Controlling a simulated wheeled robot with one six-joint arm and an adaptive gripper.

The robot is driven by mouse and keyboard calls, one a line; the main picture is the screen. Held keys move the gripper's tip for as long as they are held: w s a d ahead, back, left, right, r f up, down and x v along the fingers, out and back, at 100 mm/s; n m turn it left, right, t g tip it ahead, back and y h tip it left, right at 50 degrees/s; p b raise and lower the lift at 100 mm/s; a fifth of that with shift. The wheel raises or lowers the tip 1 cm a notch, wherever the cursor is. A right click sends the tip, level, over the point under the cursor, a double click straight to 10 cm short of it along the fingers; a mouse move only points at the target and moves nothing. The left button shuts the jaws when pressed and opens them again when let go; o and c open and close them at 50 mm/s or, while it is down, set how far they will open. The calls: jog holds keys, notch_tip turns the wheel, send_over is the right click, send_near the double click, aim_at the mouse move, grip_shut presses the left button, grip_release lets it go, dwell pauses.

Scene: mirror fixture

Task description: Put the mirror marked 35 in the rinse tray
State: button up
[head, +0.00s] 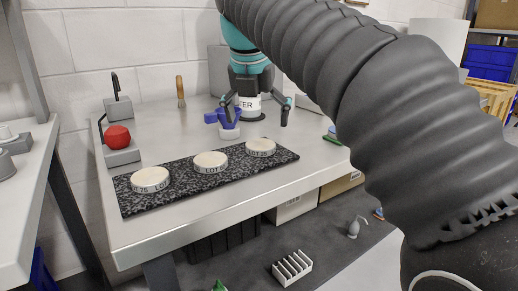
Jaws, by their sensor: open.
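Three white discs with dark lettering on their rims lie in a row on a black speckled slab (212,190): a left disc (150,180), a middle disc (210,162) and a right disc (260,147). "LOT" shows on the rims, and the left rim seems to read 75. I cannot read a clear 35 on any of them. My gripper (257,118) is open, fingers down, beyond the right disc and apart from it. A dark container (249,104) with a white label ending "TER" shows between its fingers. I cannot make out a rinse tray for certain.
A blue item (226,116) on a pale base stands beside my gripper's left finger. A grey block with a red ball (118,137) and a wooden handle (180,92) stand on the bench's left and back. A slotted white rack (292,268) lies below. The bench front is clear.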

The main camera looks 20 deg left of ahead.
aim_at(261, 145)
jog(key=shift+s+b+x, duration=0.1)
jog(key=shift+b+x, duration=0.3)
jog(key=shift+x, duration=1.05)
jog(key=shift+s+b+x, duration=0.15)
jog(key=shift+b+x, duration=0.2)
jog(key=shift+x, duration=1.15)
jog(key=shift+d+f, duration=0.1)
jog(key=c, duration=1.5)
